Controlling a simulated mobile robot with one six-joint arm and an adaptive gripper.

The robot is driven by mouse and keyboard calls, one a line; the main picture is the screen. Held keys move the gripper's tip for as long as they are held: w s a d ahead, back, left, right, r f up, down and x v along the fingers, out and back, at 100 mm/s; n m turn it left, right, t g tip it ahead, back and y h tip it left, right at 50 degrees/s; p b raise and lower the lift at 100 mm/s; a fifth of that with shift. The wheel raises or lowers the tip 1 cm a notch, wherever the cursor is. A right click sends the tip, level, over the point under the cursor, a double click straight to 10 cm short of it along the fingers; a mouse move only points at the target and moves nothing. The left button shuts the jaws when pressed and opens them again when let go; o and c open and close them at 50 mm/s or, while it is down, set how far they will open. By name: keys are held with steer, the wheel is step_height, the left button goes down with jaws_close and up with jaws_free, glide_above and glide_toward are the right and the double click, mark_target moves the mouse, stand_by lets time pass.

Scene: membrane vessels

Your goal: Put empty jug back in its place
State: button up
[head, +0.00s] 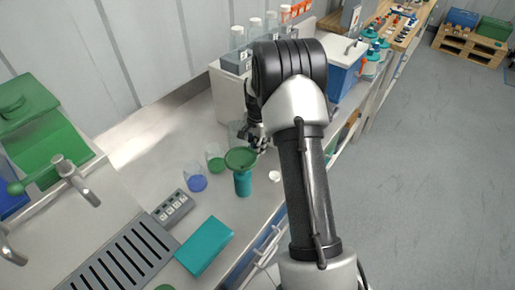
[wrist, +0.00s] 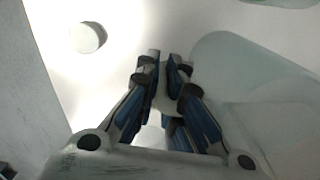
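A clear, pale jug (head: 236,130) shows partly behind the green funnel in the head view, just left of my gripper (head: 257,138). In the wrist view the see-through jug (wrist: 235,75) fills the right side. My gripper (wrist: 164,65) has its fingers close together, with a pale piece between them that looks like the jug's handle. I see no liquid in the jug. I cannot tell whether its base touches the bench.
A green funnel (head: 241,158) sits on a teal bottle (head: 243,184). Beakers with green (head: 215,163) and blue (head: 196,182) liquid stand left of it. A white cap (head: 274,176) lies on the bench at the right. A raised unit with several vessels (head: 238,62) is behind.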

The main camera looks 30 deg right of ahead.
steer(key=o, duration=0.4)
steer(key=shift+c, duration=0.2)
step_height(320, 180, up, 12)
steer(key=p, duration=0.3)
steer(key=shift+s, duration=0.1)
steer(key=s+a+r+n+t, duration=0.1)
steer(key=s+a+r+n, duration=0.3)
steer(key=s+a+r, duration=0.4)
steer(key=s+a+r+n+t, duration=0.1)
steer(key=s+a+r+n, duration=0.4)
steer(key=r, duration=0.4)
steer(key=s+a+n+t, duration=0.1)
steer(key=s+a+n, duration=0.2)
steer(key=s, duration=0.5)
steer(key=s+a+n+t, duration=0.1)
steer(key=s+a+n, duration=0.3)
steer(key=s, duration=0.4)
steer(key=shift+s+a, duration=0.15)
steer(key=shift+a, duration=0.65)
